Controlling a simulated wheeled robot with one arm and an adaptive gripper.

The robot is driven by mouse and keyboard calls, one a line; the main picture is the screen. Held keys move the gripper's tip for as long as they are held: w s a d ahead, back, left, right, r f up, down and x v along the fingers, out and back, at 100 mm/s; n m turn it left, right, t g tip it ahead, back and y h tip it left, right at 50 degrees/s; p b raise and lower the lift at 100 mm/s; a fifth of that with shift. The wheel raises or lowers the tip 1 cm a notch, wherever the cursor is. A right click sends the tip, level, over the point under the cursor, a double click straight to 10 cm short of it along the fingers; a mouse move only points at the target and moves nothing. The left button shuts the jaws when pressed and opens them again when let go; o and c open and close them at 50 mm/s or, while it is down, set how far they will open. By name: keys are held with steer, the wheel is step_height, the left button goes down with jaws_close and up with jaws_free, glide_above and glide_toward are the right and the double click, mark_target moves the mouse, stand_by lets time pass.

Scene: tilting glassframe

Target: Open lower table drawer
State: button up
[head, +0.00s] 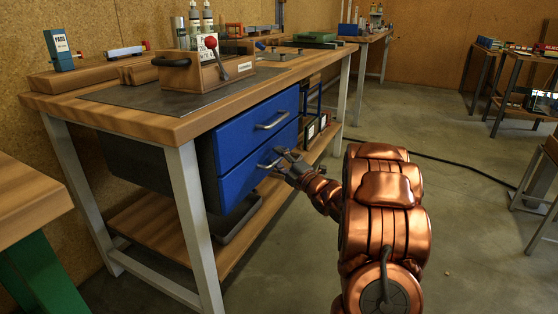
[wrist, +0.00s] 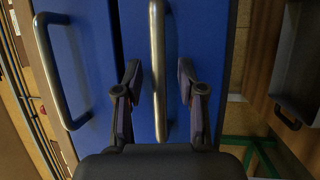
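The workbench holds a blue two-drawer unit under its top. The lower drawer (head: 236,185) looks closed, its front about level with the upper drawer (head: 240,132). The lower drawer's metal bar handle (head: 268,164) is at my gripper (head: 281,160). In the wrist view, the lower handle (wrist: 158,40) runs between the two fingers of my gripper (wrist: 159,80). The fingers are open, with a visible gap on each side of the bar. The upper drawer's handle (wrist: 58,80) lies to the left in that view, clear of the fingers.
A wooden lower shelf (head: 160,228) runs beneath the drawers, with a dark tray-like object (head: 238,222) on it. Grey table legs (head: 194,225) stand in front and to the side. The floor (head: 450,160) to the right is mostly open, crossed by a black cable (head: 462,172).

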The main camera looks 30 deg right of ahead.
steer(key=shift+c, duration=0.2)
jaws_close()
stand_by(0.4)
